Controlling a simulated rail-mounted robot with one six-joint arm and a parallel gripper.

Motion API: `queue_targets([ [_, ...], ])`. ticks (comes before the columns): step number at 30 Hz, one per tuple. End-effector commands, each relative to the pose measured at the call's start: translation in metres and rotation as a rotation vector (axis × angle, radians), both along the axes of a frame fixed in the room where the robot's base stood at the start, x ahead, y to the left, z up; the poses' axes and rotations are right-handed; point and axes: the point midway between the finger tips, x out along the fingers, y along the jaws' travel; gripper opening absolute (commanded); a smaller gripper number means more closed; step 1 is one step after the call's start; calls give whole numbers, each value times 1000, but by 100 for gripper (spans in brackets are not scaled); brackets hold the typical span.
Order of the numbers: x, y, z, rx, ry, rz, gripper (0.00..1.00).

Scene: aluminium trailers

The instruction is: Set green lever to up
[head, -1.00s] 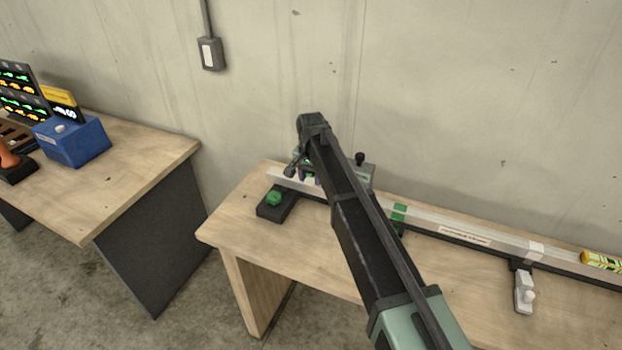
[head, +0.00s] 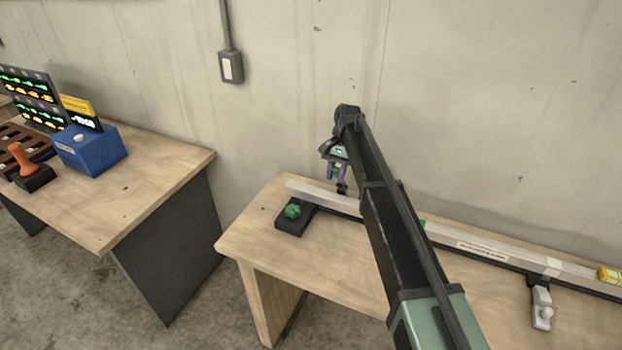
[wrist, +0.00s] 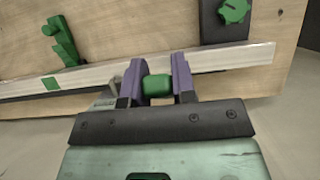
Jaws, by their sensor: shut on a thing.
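My gripper (wrist: 157,85) has two purple fingers, shut on a green block-shaped grip (wrist: 157,87) in the wrist view. I take this grip to be the handle of the green lever; the rest of it is hidden, so whether it is up or down cannot be told. In the head view my gripper (head: 337,172) is at the far side of the aluminium rail, near its left end, and my arm covers much of that area. A grey part (wrist: 104,98) shows beside the left finger in the wrist view.
The aluminium rail (head: 480,246) runs along the wooden bench (head: 262,236). A green knob (head: 292,211) on a black block sits at its left end. A blue box (head: 90,150) is on the left table.

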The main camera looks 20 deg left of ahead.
Motion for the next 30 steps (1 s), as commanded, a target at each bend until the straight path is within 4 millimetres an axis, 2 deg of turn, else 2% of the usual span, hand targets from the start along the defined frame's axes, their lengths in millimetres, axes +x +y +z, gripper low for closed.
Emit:
queue_targets([
  [8,3,-1,1,5,3,-1,0],
  [9,3,-1,1,5,3,-1,31],
  [13,2,-1,1,4,2,0,51],
  [23,3,-1,5,3,2,-1,51],
  [26,8,-2,19,3,2,-1,51],
  [30,20,-3,51,3,2,-1,51],
])
